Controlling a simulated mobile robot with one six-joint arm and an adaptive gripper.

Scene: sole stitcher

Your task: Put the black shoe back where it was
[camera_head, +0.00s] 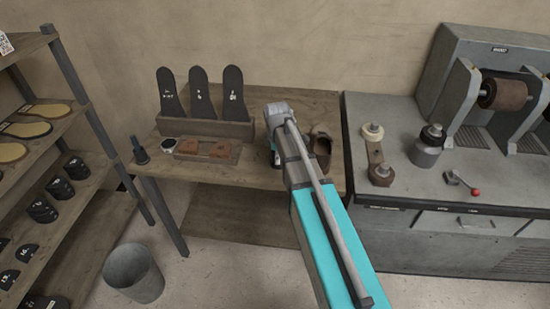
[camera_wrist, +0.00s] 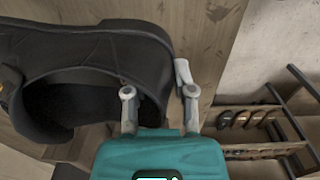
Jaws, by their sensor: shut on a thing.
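The black shoe (camera_wrist: 95,58) fills the left of the wrist view, large and close, with its dark opening facing the camera. My gripper (camera_wrist: 156,86) is shut on the rim of the shoe, one finger inside the opening and one outside. In the head view my arm reaches over the wooden bench (camera_head: 210,165). The gripper and the black shoe are mostly hidden there behind the arm's end. I cannot tell whether the shoe touches the bench.
A brown shoe (camera_head: 321,148) stands on the bench just right of my arm. Black insoles in a wooden holder (camera_head: 205,127) and a tray with brown pieces (camera_head: 207,151) are to the left. A grey machine (camera_head: 440,190) adjoins the right side. A bin (camera_head: 133,272) stands on the floor.

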